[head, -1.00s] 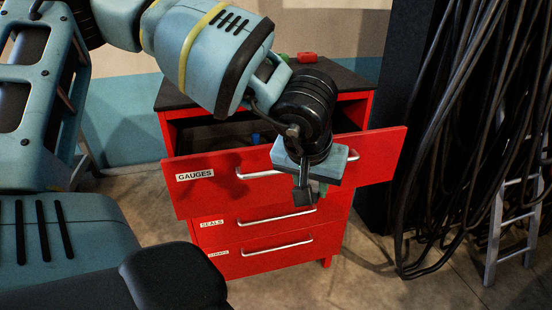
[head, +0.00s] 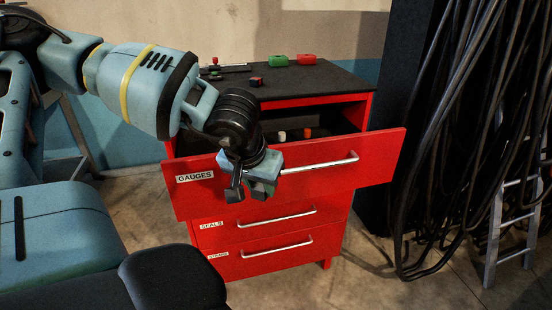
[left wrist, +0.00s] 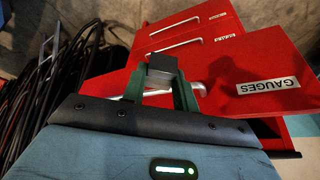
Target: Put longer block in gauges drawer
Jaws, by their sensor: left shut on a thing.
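The gauges drawer (head: 375,165) is the red top drawer, pulled open, with a white GAUGES label; it also shows in the left wrist view (left wrist: 235,65). My left gripper (head: 250,194) is in front of the drawer's front, near the left end of its handle, pointing down. In the left wrist view its green fingers are shut on a dark grey block (left wrist: 162,70). Most of that block is hidden in the head view, so I cannot tell its full length. Inside the drawer a white thing (head: 282,135) and an orange thing (head: 307,132) show; my arm hides the rest.
On the cabinet's black top (head: 330,82) are a green thing (head: 278,60), a red thing (head: 306,60), a small red-and-black block (head: 256,82) and a thin tool (head: 232,69). Two lower drawers are shut. Black cables (head: 450,130) and a ladder (head: 508,220) stand at right.

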